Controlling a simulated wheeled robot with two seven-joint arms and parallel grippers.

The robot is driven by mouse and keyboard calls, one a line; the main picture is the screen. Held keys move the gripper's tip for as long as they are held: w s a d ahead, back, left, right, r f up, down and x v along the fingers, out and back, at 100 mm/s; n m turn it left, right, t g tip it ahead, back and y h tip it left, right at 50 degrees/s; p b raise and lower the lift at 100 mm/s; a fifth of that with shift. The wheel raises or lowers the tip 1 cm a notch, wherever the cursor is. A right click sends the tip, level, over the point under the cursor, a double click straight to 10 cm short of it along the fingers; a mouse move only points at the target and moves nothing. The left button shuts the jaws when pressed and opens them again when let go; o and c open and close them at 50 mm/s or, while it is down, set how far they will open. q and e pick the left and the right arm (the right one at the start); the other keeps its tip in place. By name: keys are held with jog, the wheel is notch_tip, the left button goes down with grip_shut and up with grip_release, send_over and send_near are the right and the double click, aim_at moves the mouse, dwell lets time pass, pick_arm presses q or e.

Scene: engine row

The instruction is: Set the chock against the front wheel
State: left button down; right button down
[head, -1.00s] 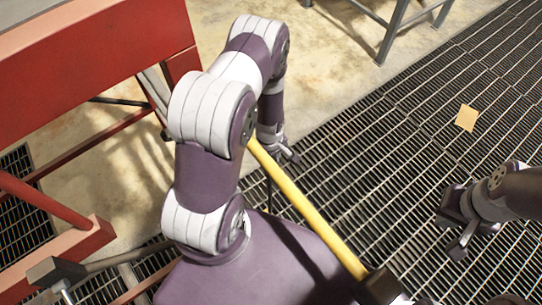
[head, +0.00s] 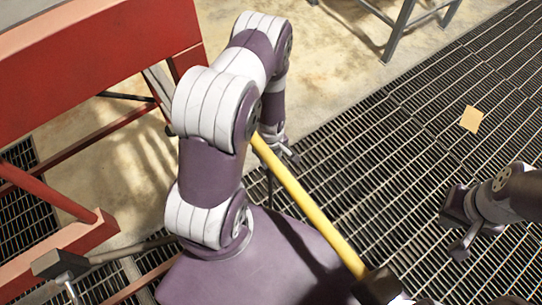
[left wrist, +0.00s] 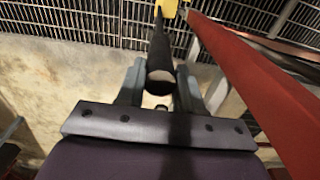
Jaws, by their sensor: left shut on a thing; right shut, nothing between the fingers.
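In the left wrist view, my left gripper (left wrist: 160,88) is shut on a dark, tapered grip (left wrist: 160,60) with a pale end face; yellow shows at its far end. In the head view, my left gripper (head: 288,153) hangs beyond my bent left arm, and the arm hides part of it. A yellow bar (head: 305,202) slants from behind that arm to a black end (head: 379,286) at the bottom. I cannot tell whether bar and grip are one thing. My right gripper (head: 460,228) is shut and empty over the grating at right. I make out no chock or wheel for certain.
A red steel frame (head: 95,55) fills the left, with a lower red beam (head: 70,245). A dark block (head: 60,263) on a rod is at lower left. Grey metal legs (head: 398,30) stand at the back. The grating (head: 375,165) is open, with a tan card (head: 471,119) on it.

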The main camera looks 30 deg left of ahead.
pick_arm(q)
jog(key=shift+w, duration=0.1)
dwell(0.3)
jog(key=c, duration=0.6)
grip_release()
jog(key=shift+c, duration=0.2)
jog(key=shift+f, duration=0.1)
notch_tip(320, 180, up, 13)
jog(key=p, duration=0.1)
